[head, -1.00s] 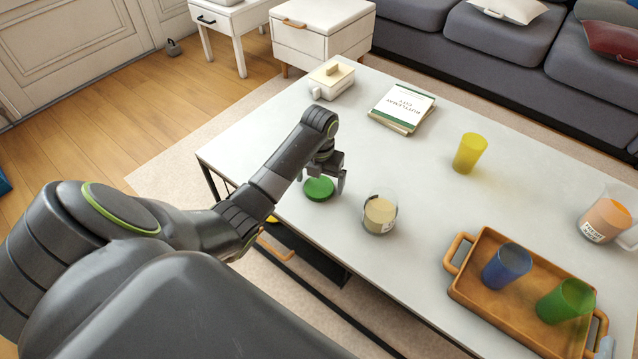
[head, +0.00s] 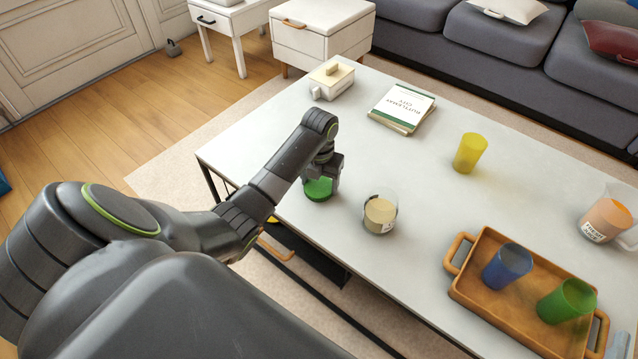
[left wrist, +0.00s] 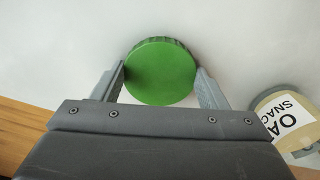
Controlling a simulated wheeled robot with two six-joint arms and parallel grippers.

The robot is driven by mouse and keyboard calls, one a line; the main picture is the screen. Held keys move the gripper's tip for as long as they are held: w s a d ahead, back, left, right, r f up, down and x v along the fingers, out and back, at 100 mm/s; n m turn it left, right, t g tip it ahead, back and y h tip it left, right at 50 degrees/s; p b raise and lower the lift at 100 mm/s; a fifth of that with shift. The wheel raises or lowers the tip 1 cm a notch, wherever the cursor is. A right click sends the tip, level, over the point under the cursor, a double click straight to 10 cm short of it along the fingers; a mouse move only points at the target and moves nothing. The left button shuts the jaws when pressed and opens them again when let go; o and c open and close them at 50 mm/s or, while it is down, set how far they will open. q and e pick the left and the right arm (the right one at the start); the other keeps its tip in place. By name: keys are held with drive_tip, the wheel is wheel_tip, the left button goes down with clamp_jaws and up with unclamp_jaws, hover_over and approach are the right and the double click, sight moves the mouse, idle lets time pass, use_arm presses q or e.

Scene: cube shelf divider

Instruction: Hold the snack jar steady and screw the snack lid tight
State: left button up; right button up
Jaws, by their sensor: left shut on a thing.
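The green snack lid (head: 317,189) lies flat at the table's near left edge. My left gripper (head: 322,184) is over it from above and shut on it. In the left wrist view the round green lid (left wrist: 161,71) sits between the two fingers (left wrist: 160,82), which touch its sides. The snack jar (head: 380,213) stands upright on the table to the right of the lid, clear with pale contents and an open top. Its "OAT SNACK" label shows in the left wrist view (left wrist: 288,115). My right gripper is not in view.
An orange tray (head: 462,285) with a blue cup (head: 507,266) and a green cup (head: 566,301) is at the right. A yellow cup (head: 469,153), a book (head: 402,106), a butter dish (head: 331,80) and a pitcher (head: 606,216) stand around the table (head: 420,170). The table's middle is clear.

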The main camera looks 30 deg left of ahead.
use_arm(q)
drive_tip(key=shift+r, duration=0.15)
wheel_tip(320, 180, up, 4)
drive_tip(key=shift+p, duration=0.9)
wheel_tip(320, 180, up, 5)
drive_tip(key=p, duration=0.2)
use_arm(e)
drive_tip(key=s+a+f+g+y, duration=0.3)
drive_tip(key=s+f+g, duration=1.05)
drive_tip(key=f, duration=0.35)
use_arm(q)
wheel_tip(320, 180, up, 15)
drive_tip(key=p, duration=1.4)
hover_over(319, 185)
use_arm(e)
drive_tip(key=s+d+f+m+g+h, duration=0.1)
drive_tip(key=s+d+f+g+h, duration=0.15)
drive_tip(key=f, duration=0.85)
use_arm(q)
wheel_tip(319, 185, up, 11)
drive_tip(key=p, duration=1.1)
drive_tip(key=shift+r+p, duration=0.2)
drive_tip(key=shift+p, duration=0.1)
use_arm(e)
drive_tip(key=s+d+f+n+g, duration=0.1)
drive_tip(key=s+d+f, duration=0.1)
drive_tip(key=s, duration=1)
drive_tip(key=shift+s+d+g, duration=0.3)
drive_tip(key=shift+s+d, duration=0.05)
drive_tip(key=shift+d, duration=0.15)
